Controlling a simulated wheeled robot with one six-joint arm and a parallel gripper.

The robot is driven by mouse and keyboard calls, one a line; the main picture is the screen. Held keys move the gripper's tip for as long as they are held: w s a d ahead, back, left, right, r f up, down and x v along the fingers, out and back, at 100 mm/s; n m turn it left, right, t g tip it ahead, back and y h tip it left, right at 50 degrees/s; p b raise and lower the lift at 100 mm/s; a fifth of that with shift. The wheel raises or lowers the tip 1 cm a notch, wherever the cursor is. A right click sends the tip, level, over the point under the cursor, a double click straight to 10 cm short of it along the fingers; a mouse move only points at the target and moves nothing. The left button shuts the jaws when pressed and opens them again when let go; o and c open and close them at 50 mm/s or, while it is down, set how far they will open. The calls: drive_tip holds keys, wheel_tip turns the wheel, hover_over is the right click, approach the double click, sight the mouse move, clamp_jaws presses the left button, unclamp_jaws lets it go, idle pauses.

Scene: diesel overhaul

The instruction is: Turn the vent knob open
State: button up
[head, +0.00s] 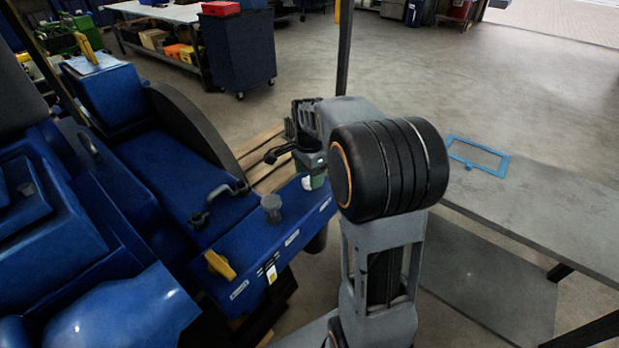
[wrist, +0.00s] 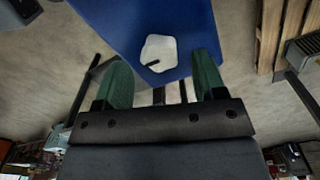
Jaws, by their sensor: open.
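A white, rounded knob (wrist: 159,53) with a short dark pointer sits on a blue surface in the wrist view. In the head view, a small white piece of it (head: 307,183) shows at the far end of the blue panel. My gripper (wrist: 161,60) is open, with one green finger on each side of the knob and gaps between. In the head view my gripper (head: 312,163) is over that panel end, partly hidden by my arm. Contact and exact height cannot be told. The panel labels are too small to read, so I cannot confirm the vent name.
A yellow handle (head: 220,265) and a grey knob (head: 271,206) stand on the same blue panel (head: 255,243). A wooden pallet (head: 262,158) lies behind it. A grey bench (head: 540,208) with a blue frame (head: 478,156) is at right. The floor beyond is open.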

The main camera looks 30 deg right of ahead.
drive_tip(key=shift+f, duration=0.95)
drive_tip(key=c, duration=0.9)
